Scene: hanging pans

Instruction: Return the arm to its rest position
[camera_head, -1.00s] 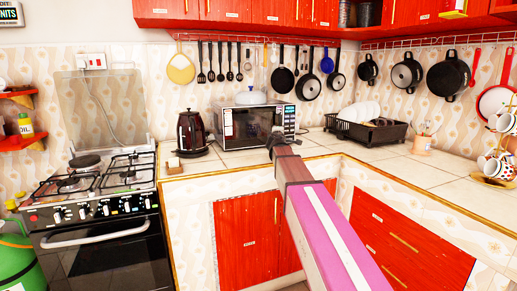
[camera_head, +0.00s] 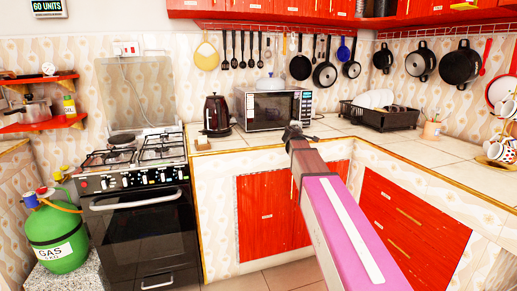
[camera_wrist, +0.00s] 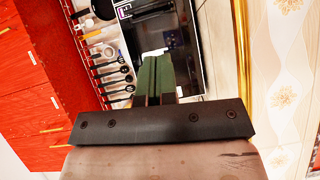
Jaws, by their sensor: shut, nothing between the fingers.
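My gripper (camera_head: 290,131) is at the end of my pink and brown arm, which reaches from the lower right toward the counter corner in the head view. In the wrist view, my gripper's dark green fingers (camera_wrist: 155,78) lie side by side, shut and empty. They point toward the microwave (camera_wrist: 160,45), which appears turned sideways there. In the head view the gripper appears in front of the microwave (camera_head: 272,109), near the counter's front edge. The fingertips are small there, and the exact gap to the counter is hard to tell.
A black kettle (camera_head: 216,115) stands left of the microwave. A black dish rack (camera_head: 379,117) with plates stands to the right. A stove (camera_head: 140,215) and green gas bottle (camera_head: 58,237) are at left. Pans (camera_head: 324,75) hang from a wall rail. The right counter (camera_head: 440,155) has bare room.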

